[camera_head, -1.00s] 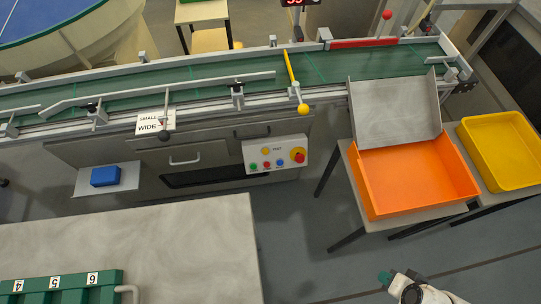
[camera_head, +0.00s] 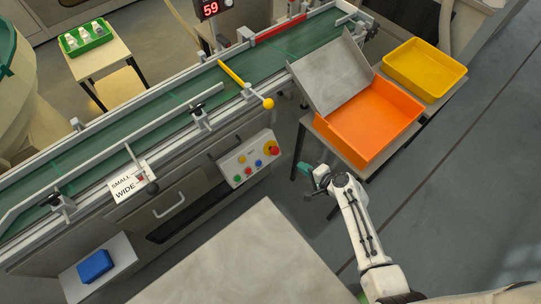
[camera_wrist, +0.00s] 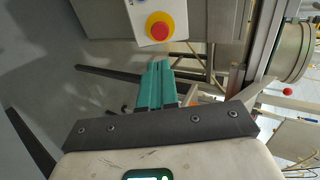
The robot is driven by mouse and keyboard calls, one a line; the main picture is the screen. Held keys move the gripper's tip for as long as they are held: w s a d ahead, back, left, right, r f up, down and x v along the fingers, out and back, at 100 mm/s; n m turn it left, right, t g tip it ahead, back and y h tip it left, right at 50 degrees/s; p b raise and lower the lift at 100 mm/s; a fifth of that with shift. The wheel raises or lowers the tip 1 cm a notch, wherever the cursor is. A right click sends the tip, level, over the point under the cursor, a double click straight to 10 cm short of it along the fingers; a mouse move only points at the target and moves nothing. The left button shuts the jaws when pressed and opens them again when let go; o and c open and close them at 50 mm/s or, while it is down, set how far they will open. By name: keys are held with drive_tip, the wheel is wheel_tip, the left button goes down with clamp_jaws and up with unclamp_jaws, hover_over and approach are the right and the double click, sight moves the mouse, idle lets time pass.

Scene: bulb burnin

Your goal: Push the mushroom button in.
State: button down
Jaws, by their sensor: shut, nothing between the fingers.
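The mushroom button (camera_head: 273,150) is red on a yellow base. It sits at the right end of the white control panel (camera_head: 240,165) on the front of the conveyor, and stands out from the panel. In the wrist view the red button (camera_wrist: 159,30) shows at the top, just beyond the fingertips. My gripper (camera_head: 301,169) has teal fingers, shut together and empty. In the head view it is right of and slightly below the button, apart from it. In the wrist view the gripper (camera_wrist: 158,66) points up toward the button, with a gap between.
An orange bin (camera_head: 368,125) on a stand is close to the right of my gripper, with a yellow bin (camera_head: 425,68) behind it. A grey table (camera_head: 245,265) lies in front. A yellow-knobbed lever (camera_head: 268,103) stands above the panel. Floor is open to the right.

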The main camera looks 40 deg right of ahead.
drive_tip(key=shift+w, duration=0.1)
drive_tip(key=b, duration=0.6)
approach(276, 152)
drive_tip(key=x, duration=0.5)
drive_tip(key=shift+w+f, duration=0.1)
drive_tip(key=shift+f, duration=0.05)
drive_tip(key=shift+x, duration=0.8)
